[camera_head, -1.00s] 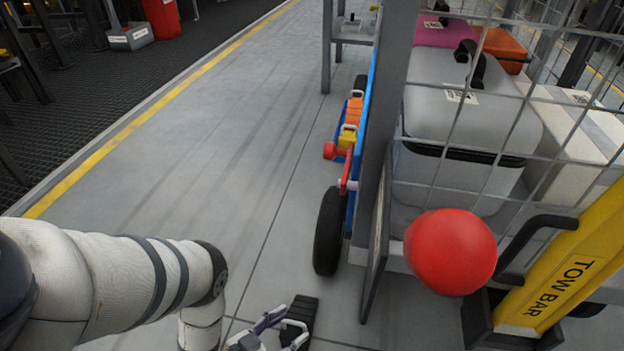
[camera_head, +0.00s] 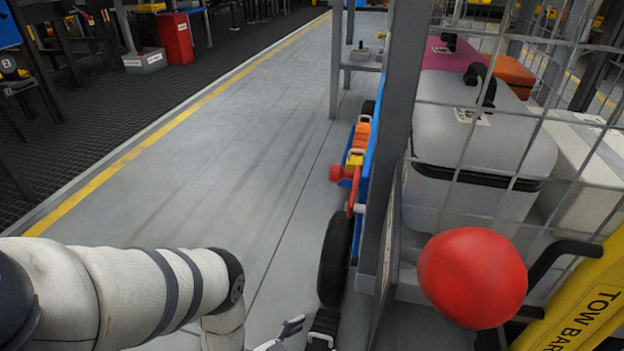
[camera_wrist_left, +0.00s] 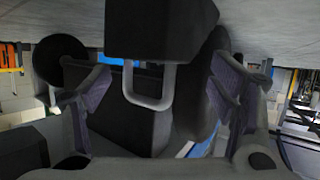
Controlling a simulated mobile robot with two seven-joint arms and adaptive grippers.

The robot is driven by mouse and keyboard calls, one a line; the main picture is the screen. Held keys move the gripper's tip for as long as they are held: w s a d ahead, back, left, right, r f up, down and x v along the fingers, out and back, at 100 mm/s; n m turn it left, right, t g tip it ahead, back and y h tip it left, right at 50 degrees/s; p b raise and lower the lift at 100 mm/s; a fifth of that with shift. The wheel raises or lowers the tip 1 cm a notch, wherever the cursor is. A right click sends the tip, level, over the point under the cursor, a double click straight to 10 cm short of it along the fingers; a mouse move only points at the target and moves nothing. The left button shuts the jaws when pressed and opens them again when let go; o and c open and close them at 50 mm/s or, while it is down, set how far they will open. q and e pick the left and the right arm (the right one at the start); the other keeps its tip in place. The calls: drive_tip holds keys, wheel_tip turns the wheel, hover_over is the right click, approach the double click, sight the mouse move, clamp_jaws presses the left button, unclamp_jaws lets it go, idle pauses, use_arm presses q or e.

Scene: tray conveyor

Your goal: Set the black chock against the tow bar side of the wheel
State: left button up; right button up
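The black wheel (camera_head: 336,258) stands on the floor at the left side of the cart. The black chock (camera_head: 326,322) lies on the floor at the near end of the wheel, its lower part cut off by the frame edge. I cannot tell whether they touch. My left gripper (camera_head: 291,338) is at the bottom edge, just left of the chock. In the left wrist view, the chock (camera_wrist_left: 160,28) lies beyond the fingertips, with its grey handle (camera_wrist_left: 150,102) between the spread fingers (camera_wrist_left: 158,75). Neither finger visibly touches the handle. My right gripper is not in view.
The yellow tow bar (camera_head: 585,305) and a red ball (camera_head: 472,277) are at the lower right. A grey post (camera_head: 396,130) and mesh side stand right of the wheel, with suitcases (camera_head: 478,150) behind. The floor left of the cart is clear.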

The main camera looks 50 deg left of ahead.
use_arm(q)
drive_tip(key=shift+s, duration=0.1)
drive_tip(key=p+v, duration=0.5)
drive_tip(key=v, duration=0.7)
